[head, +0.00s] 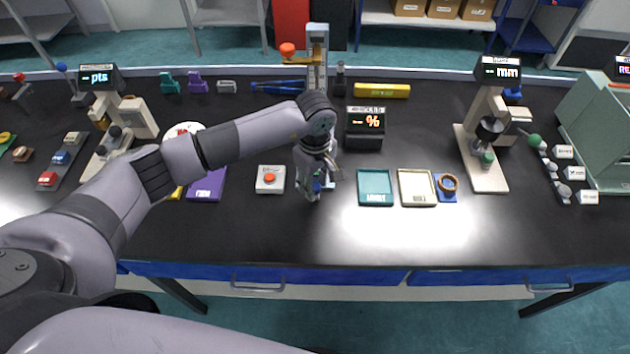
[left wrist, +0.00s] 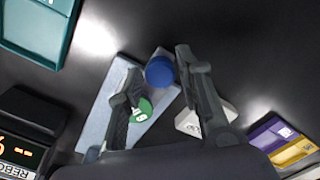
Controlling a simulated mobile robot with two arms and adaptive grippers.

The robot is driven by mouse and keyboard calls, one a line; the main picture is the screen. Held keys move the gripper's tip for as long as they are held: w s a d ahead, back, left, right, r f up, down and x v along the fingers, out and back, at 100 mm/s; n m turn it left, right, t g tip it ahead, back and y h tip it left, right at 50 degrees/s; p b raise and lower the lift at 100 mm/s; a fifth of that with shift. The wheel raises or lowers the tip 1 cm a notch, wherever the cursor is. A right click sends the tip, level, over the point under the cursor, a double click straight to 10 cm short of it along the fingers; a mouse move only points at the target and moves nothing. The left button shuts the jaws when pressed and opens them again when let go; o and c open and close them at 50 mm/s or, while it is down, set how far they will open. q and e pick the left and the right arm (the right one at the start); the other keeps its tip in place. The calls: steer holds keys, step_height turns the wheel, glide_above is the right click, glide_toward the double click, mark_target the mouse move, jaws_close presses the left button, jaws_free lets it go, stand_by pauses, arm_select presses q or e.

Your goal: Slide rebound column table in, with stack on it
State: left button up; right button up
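The rebound column (head: 318,60) stands at the back middle of the bench, with an orange part beside its top. Its pale grey base or table (left wrist: 100,118) shows in the left wrist view. A green disc (left wrist: 142,110) with a white mark, seemingly the stack, sits on it, partly hidden by a finger. A round blue knob (left wrist: 160,71) is at its front end. My left gripper (head: 312,190) is low over the front of the column; in the left wrist view its fingers (left wrist: 157,62) are apart, one on each side of the knob. Contact cannot be told. My right gripper is not in view.
The rebound display (head: 365,127) stands right of my gripper. A teal tray (head: 375,202) and a cream tray (head: 416,203) lie to the right. A white box with a red button (head: 270,188) and a purple tray (head: 206,196) lie left. The front bench strip is clear.

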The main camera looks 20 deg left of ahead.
arm_select(q)
jaws_close()
steer(key=shift+w, duration=0.1)
stand_by(0.4)
